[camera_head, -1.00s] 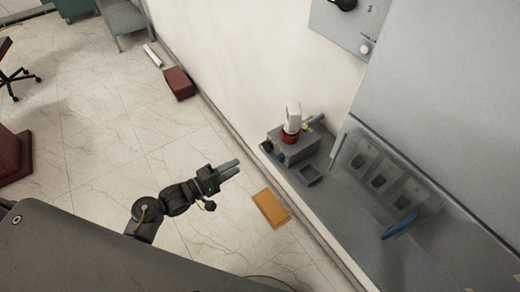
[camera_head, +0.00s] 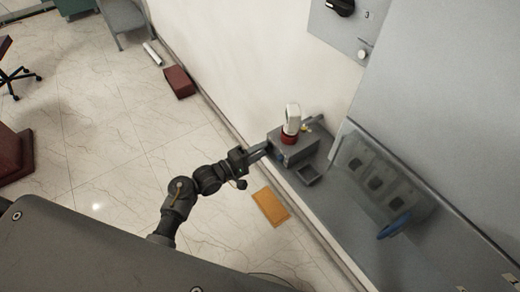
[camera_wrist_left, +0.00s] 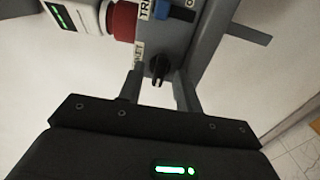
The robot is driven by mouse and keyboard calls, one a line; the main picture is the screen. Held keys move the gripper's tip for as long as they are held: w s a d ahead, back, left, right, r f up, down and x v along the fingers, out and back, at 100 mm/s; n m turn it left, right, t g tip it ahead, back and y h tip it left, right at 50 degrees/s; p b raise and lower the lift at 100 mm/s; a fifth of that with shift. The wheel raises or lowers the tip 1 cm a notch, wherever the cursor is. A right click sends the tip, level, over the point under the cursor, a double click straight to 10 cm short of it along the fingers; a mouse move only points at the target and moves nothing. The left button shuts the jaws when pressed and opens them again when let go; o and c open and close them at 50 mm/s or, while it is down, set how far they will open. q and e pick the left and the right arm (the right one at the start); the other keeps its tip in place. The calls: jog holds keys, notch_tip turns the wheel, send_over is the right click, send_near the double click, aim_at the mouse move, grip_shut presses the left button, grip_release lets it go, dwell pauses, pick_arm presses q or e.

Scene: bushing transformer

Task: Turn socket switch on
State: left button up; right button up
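A grey socket box (camera_head: 298,152) is fixed low by the wall, with a white plug (camera_head: 292,117) upright in its red socket (camera_head: 289,137). My left gripper (camera_head: 262,150) points at the box's left face. In the left wrist view, a black rotary switch (camera_wrist_left: 160,67) is on that face, beside a partly hidden label ending in "KET". My left gripper (camera_wrist_left: 161,80) is open there, its fingers apart on either side of the switch; whether they touch it I cannot tell. A blue part (camera_wrist_left: 182,12) is above the switch. My right gripper is not in view.
A grey panel with a black knob (camera_head: 341,6) is at the upper right. A transparent cover (camera_head: 385,165) and a blue handle (camera_head: 394,225) are on the grey unit at right. An orange mat (camera_head: 270,206) lies on the floor. The tiled floor at left is mostly clear.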

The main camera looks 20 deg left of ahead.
pick_arm(q)
jog(key=shift+w+d, duration=0.15)
jog(key=shift+c, duration=0.2)
grip_shut()
jog(key=shift+m, duration=0.3)
jog(key=m+b, duration=0.1)
jog(key=m, duration=1.6)
jog(key=shift+m, duration=0.3)
dwell(0.5)
